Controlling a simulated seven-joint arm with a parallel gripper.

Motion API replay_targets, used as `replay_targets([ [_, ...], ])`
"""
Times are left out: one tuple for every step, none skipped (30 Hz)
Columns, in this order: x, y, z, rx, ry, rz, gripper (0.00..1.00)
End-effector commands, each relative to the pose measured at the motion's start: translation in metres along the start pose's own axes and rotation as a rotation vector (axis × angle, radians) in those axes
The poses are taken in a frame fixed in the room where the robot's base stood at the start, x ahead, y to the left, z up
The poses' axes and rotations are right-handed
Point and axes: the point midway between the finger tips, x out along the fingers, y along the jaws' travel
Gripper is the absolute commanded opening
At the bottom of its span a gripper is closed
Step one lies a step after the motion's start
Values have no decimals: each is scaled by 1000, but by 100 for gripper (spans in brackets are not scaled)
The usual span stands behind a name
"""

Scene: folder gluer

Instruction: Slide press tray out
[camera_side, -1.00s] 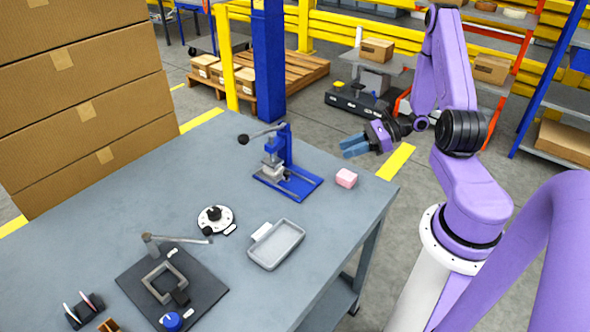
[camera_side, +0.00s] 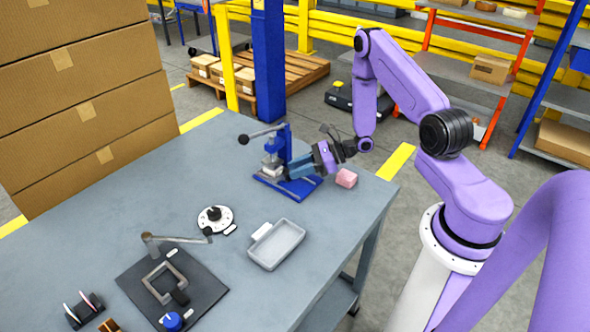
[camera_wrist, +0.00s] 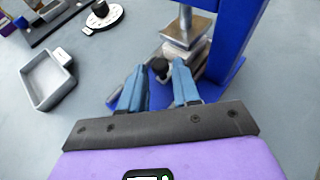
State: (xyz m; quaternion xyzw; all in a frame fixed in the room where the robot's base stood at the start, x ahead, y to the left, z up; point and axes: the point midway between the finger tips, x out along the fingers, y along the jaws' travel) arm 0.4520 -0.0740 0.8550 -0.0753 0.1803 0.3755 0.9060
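The blue press (camera_side: 283,145) stands near the back right of the table, and its column and ram also show in the wrist view (camera_wrist: 228,42). The press tray sits low in its base; its black knob (camera_wrist: 159,67) and pale metal parts show below the ram. My gripper (camera_side: 296,167) is low at the right front of the press. In the wrist view its two blue fingers are apart, with the knob between or just beyond the tips; I cannot tell whether they touch it. Fingers hide much of the tray in the side view.
A grey dish (camera_side: 276,245), a white round fixture (camera_side: 216,218) and a dark clamp plate (camera_side: 172,290) lie nearer the front.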

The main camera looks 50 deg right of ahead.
Motion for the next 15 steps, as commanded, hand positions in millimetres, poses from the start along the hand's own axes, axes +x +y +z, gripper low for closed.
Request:
replay_targets([
  [4,0,0,0,0,2,31],
  [6,0,0,1,0,1,31],
  [8,0,0,1,0,0,31],
  [10,0,0,1,0,0,31],
  [10,0,0,1,0,0,31],
  [11,0,0,1,0,0,31],
  [11,0,0,1,0,0,31],
  [12,0,0,1,0,0,31],
  [12,0,0,1,0,0,31],
  [12,0,0,1,0,0,31],
  [11,0,0,1,0,0,31],
  [11,0,0,1,0,0,31],
  [11,0,0,1,0,0,31],
  [11,0,0,1,0,0,25],
  [11,0,0,1,0,0,12],
])
